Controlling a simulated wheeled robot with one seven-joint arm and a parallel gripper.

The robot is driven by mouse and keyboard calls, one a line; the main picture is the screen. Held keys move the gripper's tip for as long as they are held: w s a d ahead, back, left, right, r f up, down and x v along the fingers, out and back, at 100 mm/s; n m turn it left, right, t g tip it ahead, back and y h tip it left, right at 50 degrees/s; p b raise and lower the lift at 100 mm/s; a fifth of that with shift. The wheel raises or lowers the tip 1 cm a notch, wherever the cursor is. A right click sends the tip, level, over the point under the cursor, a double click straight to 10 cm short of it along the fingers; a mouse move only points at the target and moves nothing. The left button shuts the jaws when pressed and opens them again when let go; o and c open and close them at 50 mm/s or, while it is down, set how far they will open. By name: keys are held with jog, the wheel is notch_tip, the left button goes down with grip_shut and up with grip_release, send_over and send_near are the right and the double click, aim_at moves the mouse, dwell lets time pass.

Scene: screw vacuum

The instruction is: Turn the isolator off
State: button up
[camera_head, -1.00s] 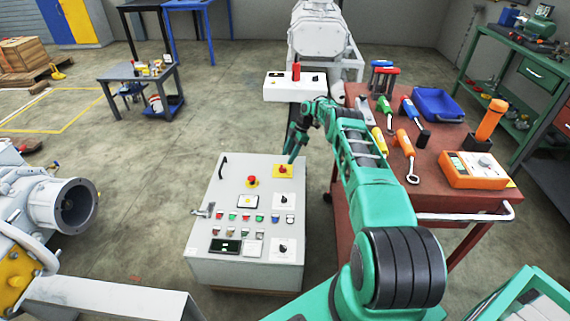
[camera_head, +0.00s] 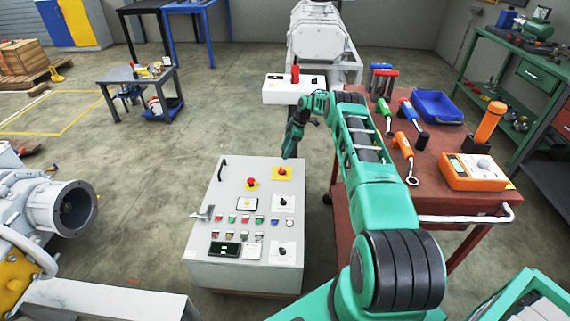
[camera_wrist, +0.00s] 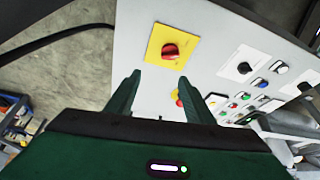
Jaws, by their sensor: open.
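The isolator is a red rotary knob on a yellow square plate (camera_head: 283,173), at the upper right of the grey control cabinet's sloping top (camera_head: 232,200). In the wrist view the red knob (camera_wrist: 171,50) sits beyond the fingertips, a little right of centre. My gripper (camera_head: 289,155) is above the far right corner of the cabinet. In the wrist view my gripper (camera_wrist: 159,77) is open and empty, its two fingers apart and pointing towards the plate. No contact with the knob shows.
Black knobs and coloured buttons lie nearer on the panel. A red tool trolley (camera_head: 440,205) stands right. A black bent handle (camera_head: 222,168) is at the cabinet's left.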

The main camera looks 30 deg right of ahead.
jog(key=a+m+t+h, duration=0.1)
jog(key=a+m, duration=0.3)
jog(key=m, duration=0.2)
jog(key=m+t+h, duration=0.2)
jog(key=m+h, duration=0.2)
jog(key=m, duration=0.5)
send_near(282, 169)
jog(key=x, duration=0.8)
jog(key=shift+f, duration=0.2)
jog(key=shift+n, duration=0.3)
jog(key=c, duration=1)
